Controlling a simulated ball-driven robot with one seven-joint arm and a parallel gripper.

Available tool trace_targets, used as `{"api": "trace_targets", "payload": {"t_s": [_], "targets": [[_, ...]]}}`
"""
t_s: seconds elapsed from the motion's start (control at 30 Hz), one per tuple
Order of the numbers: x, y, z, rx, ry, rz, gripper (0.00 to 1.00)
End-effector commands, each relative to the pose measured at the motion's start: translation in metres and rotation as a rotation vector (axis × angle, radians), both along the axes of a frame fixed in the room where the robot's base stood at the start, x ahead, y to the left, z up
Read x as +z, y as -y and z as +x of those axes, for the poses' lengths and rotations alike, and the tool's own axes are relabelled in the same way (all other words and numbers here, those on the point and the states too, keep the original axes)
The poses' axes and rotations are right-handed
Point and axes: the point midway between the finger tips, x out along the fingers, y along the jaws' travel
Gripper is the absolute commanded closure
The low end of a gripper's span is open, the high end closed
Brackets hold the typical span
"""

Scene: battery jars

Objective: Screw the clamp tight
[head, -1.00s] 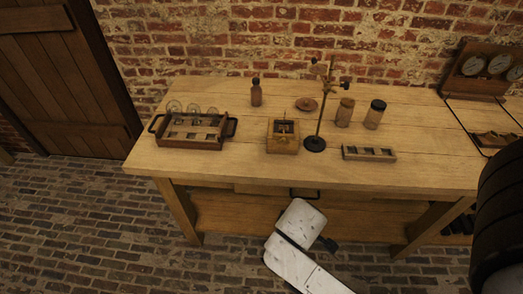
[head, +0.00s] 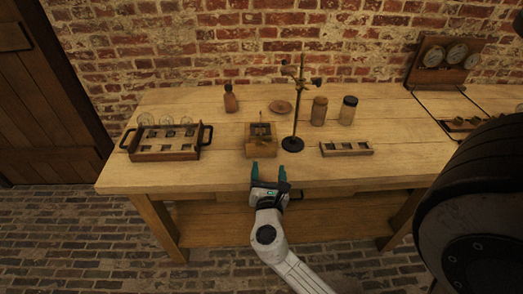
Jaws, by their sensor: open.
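A metal stand (head: 297,115) with a round dark base and a thin upright rod stands near the middle of the table. A small clamp (head: 301,79) with dark knobs sits near the top of its rod; whether it is tight cannot be seen. A small wooden box (head: 261,140) with metal fittings and a short upright piece on top stands left of the stand. My gripper (head: 269,168) is open and empty at the table's front edge, in front of the wooden box and below it in the picture. It is apart from the stand and the clamp.
A handled wooden tray (head: 166,155) with several glass jars is at left. A brown bottle (head: 230,98), a round disc (head: 281,107) and two lidded jars (head: 319,110) (head: 348,110) stand behind. A slotted wooden rack (head: 346,149) lies at right. Gauges (head: 443,60) stand at far right.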

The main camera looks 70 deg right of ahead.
Motion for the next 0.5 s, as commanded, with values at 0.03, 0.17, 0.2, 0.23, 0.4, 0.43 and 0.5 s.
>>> {"api": "trace_targets", "payload": {"t_s": [0.03,0.17,0.2,0.23,0.4,0.43,0.5], "targets": [[-0.005,0.000,0.004,0.019,-0.061,-0.033,0.30],[-0.009,-0.002,0.012,0.055,-0.156,-0.084,0.30],[-0.010,-0.001,0.013,0.058,-0.167,-0.090,0.30],[-0.010,0.000,0.014,0.059,-0.171,-0.093,0.30],[-0.008,0.019,0.022,0.058,-0.169,-0.094,0.30],[-0.008,0.025,0.024,0.057,-0.168,-0.094,0.30],[-0.008,0.037,0.029,0.057,-0.169,-0.095,0.30]]}}
